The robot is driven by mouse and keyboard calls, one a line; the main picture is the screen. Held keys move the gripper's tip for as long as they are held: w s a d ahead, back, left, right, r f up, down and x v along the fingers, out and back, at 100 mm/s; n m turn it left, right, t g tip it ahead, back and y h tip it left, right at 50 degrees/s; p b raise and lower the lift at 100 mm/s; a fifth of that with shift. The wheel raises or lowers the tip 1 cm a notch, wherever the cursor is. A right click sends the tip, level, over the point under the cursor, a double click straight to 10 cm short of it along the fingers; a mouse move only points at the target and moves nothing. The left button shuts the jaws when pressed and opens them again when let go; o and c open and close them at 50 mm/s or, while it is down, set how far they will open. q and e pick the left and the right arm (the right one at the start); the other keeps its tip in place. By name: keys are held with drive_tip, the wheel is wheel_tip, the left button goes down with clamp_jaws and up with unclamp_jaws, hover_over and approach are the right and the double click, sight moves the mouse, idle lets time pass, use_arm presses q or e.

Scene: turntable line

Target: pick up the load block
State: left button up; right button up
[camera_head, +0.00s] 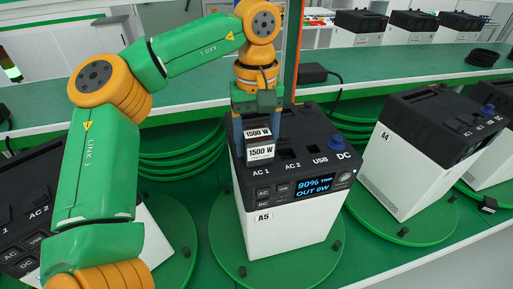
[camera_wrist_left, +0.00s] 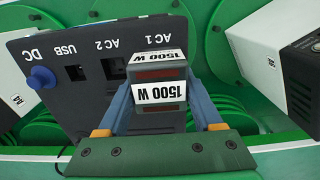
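The load block (camera_head: 260,143) is a small dark block with white "1500 W" labels. It stands at the AC 1 socket on top of the black-and-white power station marked A5 (camera_head: 285,232). In the left wrist view the load block (camera_wrist_left: 159,92) shows upside down between my blue fingers. My left gripper (camera_head: 258,135) points down over it, one finger against each side, and looks shut on it. The left gripper also shows in the wrist view (camera_wrist_left: 160,100). The block's underside is hidden, so I cannot tell whether it is plugged in. My right gripper is not in view.
A5 stands on a green turntable (camera_head: 228,258); its display reads 90% and OUT 0W. Station A4 (camera_head: 400,172) is to the right, another station (camera_head: 30,215) to the left. Behind runs a green bench (camera_head: 400,62) with a black adapter (camera_head: 312,73) and cable.

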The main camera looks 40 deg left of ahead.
use_arm(q)
drive_tip(key=shift+s+d+r, duration=0.1)
drive_tip(key=shift+r, duration=0.05)
clamp_jaws()
